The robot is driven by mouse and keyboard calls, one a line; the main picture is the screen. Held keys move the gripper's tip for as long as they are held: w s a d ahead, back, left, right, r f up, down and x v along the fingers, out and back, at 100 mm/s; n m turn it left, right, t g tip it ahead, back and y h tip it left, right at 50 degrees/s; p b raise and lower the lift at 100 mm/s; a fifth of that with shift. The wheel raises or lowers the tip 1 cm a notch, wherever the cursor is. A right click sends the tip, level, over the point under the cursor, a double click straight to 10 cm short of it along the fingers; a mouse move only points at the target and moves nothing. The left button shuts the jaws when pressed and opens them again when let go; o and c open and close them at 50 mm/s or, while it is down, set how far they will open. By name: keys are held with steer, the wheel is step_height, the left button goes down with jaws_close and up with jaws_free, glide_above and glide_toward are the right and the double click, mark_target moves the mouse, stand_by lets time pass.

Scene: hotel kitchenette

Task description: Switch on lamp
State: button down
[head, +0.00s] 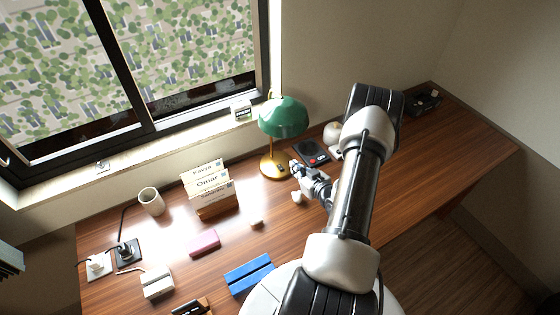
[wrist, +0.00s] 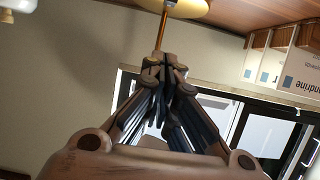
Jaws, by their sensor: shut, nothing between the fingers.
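The desk lamp has a green shade (head: 284,117), a thin brass stem and a round gold base (head: 270,172), and stands on the desk near the window wall. No glow shows under the shade. A small dark spot sits on the base's right side; I cannot tell if it is a switch. My gripper (head: 294,166) is shut and empty, just right of the base. In the wrist view the closed fingertips (wrist: 169,66) point toward the brass stem (wrist: 162,32) and the yellow base (wrist: 178,7). I cannot tell whether they touch the lamp.
A black device with a red button (head: 312,152) lies behind my gripper. The desk's right side (head: 440,150) is mostly clear.

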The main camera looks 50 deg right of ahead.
steer(key=b, duration=0.2)
glide_above(285, 174)
steer(key=w, duration=0.1)
step_height(285, 174, down, 4)
steer(key=shift+w, duration=0.1)
steer(key=shift+s+f+b, duration=0.15)
steer(key=shift+f+b, duration=0.1)
steer(key=shift+f, duration=0.4)
steer(key=shift+s+f+b, duration=0.15)
steer(key=shift+f+b, duration=0.1)
steer(key=shift+f, duration=0.35)
steer(key=shift+s+f, duration=0.1)
steer(key=shift+f, duration=0.35)
steer(key=shift+f, duration=0.1)
steer(key=shift+s+f+b, duration=0.2)
steer(key=shift+f+b, duration=0.45)
steer(key=shift+b, duration=0.3)
steer(key=shift+r+p, duration=0.3)
steer(key=shift+r, duration=0.1)
steer(key=shift+a+r+p, duration=0.1)
steer(key=shift+r+p, duration=0.35)
steer(key=shift+r, duration=0.25)
